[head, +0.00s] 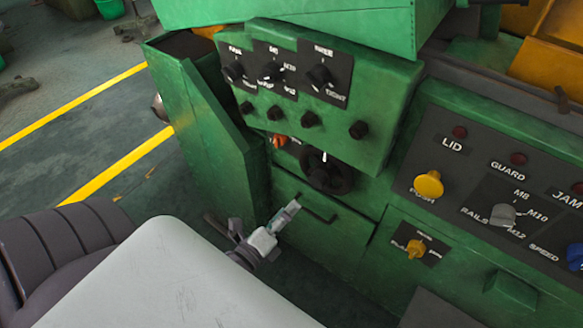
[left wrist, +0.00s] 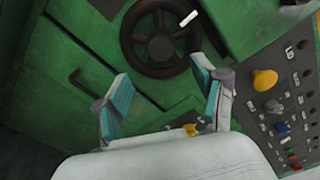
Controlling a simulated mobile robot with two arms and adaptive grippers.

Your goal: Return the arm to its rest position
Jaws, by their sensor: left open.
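My left arm (head: 175,270) comes in from the lower left of the head view, its pale link large in the foreground. My left gripper (head: 287,214) is in front of the green machine's lower front, below a black handwheel (head: 326,178). In the left wrist view the gripper (left wrist: 162,82) has its two teal-padded fingers spread wide, with nothing between them. The handwheel (left wrist: 133,40) shows just beyond the fingertips, apart from them as far as I can tell. My right gripper is in neither view.
The green machine's upper panel (head: 300,95) has several black knobs. A sloped control panel (head: 490,190) at right carries a yellow push button (head: 428,185) and a grey selector (head: 502,215). A drawer handle (head: 318,210) is close by the left gripper. Open floor with yellow lines (head: 115,165) lies left.

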